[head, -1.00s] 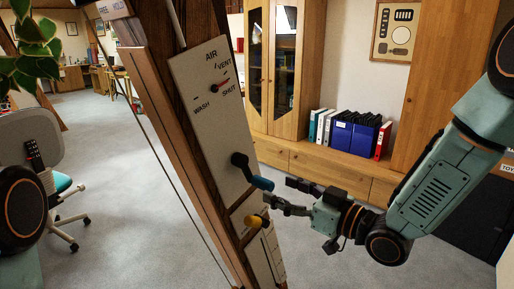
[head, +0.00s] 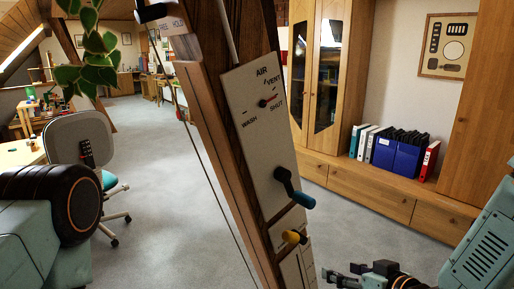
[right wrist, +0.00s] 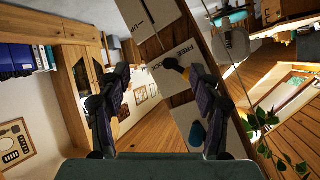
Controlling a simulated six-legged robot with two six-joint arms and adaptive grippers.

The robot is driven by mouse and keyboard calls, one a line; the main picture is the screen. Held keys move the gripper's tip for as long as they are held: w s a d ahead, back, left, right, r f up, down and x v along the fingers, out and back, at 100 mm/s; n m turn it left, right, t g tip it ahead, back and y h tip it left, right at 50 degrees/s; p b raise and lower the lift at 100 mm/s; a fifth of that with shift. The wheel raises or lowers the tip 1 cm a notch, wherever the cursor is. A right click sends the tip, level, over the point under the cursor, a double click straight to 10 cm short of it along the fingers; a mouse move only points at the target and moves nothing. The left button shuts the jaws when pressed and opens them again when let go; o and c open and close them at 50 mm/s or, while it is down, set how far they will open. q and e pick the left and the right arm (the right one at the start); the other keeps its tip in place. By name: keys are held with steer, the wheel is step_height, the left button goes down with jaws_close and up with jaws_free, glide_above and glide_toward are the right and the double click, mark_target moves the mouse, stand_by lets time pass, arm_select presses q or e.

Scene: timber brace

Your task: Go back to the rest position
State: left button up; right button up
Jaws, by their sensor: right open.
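My right gripper (head: 345,276) is at the bottom of the head view, partly cut off, below and right of the levers on the timber brace (head: 222,140). In the right wrist view its two dark fingers (right wrist: 160,78) stand wide apart with nothing between them in their grip. A blue-handled lever (head: 300,196) slants down to the right. A yellow-handled lever (head: 294,237) sits below it. Both stand apart from the gripper. My left gripper is out of view.
A wooden cabinet (head: 385,200) with binders (head: 397,155) stands behind on the right. An office chair (head: 85,145) and a leafy plant (head: 95,40) are at left. Grey carpet (head: 160,190) left of the brace is clear.

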steer(key=s+d+f+m+g+h+b, duration=0.1)
steer(key=s+f+g, duration=0.4)
steer(key=s+f, duration=0.8)
steer(key=s+d+f+m+g+h+b, duration=0.1)
steer(key=s+f+g+h+b, duration=0.3)
steer(key=s+f, duration=0.9)
steer(key=s+g, duration=0.2)
steer(key=s, duration=0.3)
steer(key=shift+s+m, duration=0.3)
steer(key=shift+s, duration=0.1)
